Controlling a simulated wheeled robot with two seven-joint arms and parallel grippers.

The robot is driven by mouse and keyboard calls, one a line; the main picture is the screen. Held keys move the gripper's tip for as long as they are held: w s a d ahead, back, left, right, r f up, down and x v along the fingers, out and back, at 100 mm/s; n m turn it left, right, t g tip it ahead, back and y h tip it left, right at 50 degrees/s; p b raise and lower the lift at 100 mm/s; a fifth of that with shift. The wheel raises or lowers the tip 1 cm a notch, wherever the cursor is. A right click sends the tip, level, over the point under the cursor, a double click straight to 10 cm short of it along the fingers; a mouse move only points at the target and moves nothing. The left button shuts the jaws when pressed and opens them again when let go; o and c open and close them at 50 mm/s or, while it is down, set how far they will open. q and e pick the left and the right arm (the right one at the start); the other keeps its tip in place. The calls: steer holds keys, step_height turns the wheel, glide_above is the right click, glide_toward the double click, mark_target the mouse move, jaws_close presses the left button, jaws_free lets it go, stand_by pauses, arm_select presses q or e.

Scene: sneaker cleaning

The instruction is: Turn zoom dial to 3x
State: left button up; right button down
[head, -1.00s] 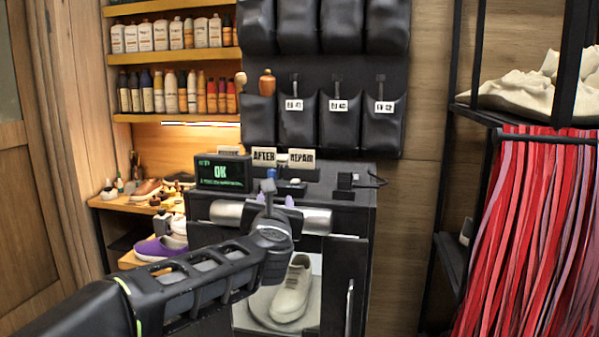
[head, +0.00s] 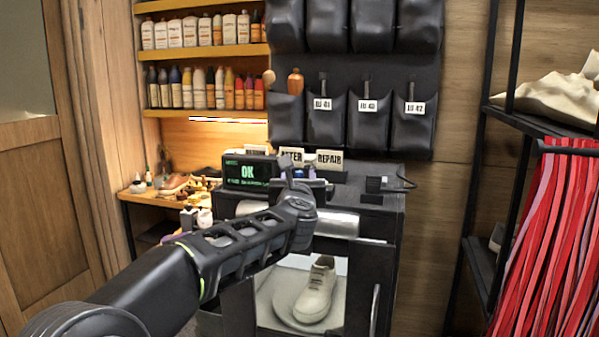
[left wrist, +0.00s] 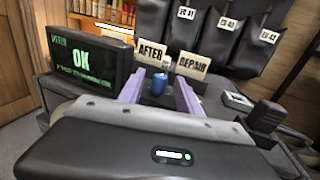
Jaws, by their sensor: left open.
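A small upright blue knob (left wrist: 158,83) stands on the black machine top in the left wrist view, in front of the AFTER and REPAIR signs; it looks like the dial. Its markings cannot be read. My left gripper (left wrist: 160,91) is open, with its two lavender fingers on either side of the knob. I cannot tell whether they touch it. In the head view my left gripper (head: 302,183) is over the machine top (head: 372,210), and my wrist mostly hides the knob. My right gripper is not in view.
A black display (head: 248,171) reading OK in green stands left of the gripper. The AFTER sign (left wrist: 151,53) and REPAIR sign (left wrist: 193,65) stand close behind. A black block (left wrist: 265,116) sits to the right. A pale sneaker (head: 317,292) rests in the compartment below.

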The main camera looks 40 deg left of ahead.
arm_select(q)
steer(key=shift+x, duration=0.95)
steer(key=shift+c, duration=0.4)
jaws_close()
